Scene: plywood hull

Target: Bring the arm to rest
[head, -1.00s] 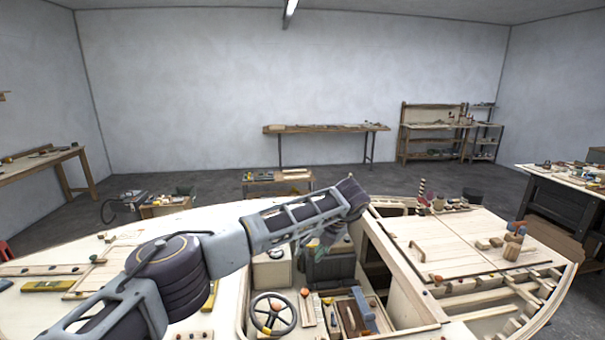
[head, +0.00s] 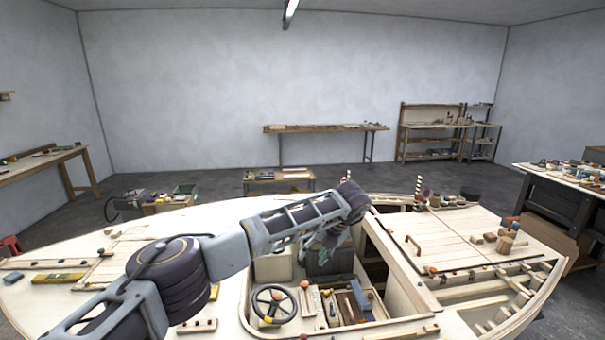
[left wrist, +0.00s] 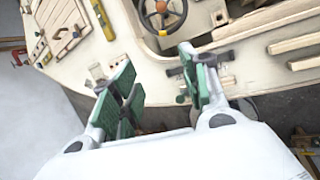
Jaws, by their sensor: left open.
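My left arm reaches in from the lower left of the head view, over the pale plywood hull (head: 120,245). Its gripper (head: 328,246) hangs at the far end of the arm, above the hull's open cockpit, partly hidden by my wrist. In the left wrist view the green-padded fingers (left wrist: 162,88) are apart with nothing between them. The hull's edge, deck and steering wheel (left wrist: 162,12) show beyond them. My right gripper is in neither view.
The cockpit holds a steering wheel (head: 273,306) and a tray of loose parts (head: 350,305). Wood blocks (head: 507,241) stand on the right deck. A dark workbench (head: 555,190) is at right. Open floor (head: 225,182) lies behind the hull.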

